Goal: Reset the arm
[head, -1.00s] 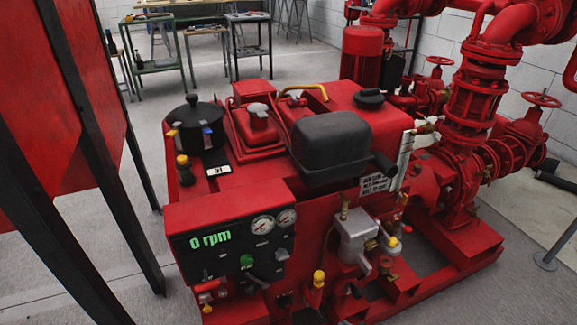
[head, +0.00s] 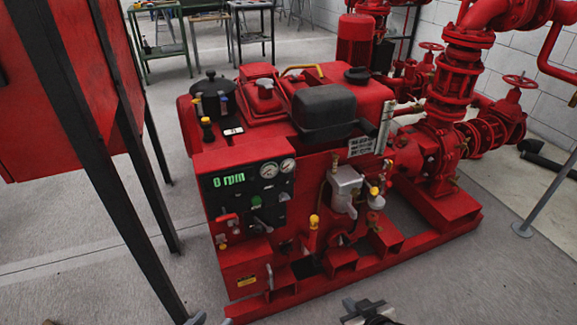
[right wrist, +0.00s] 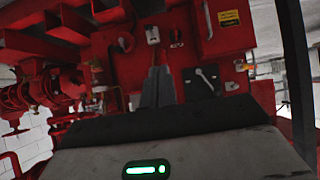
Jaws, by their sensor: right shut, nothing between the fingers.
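The red fire pumpset (head: 240,228) stands on the grey floor in the middle of the head view. Its front panel (head: 228,202) carries a green rpm display, two round gauges, a green button and a black lever. My right gripper (head: 365,308) shows at the bottom edge of the head view, in front of the pumpset base and apart from it. In the right wrist view its two dark fingers (right wrist: 158,88) are together and empty, pointing toward the pumpset's front. A small grey piece at the head view's bottom edge, perhaps my left gripper (head: 197,318), is nearly all cut off.
A red cabinet (head: 75,90) on black legs stands close at the left. Red pipes and valves (head: 455,90) rise at the right. A grey post (head: 548,192) stands at the far right. Work tables (head: 163,48) stand at the back.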

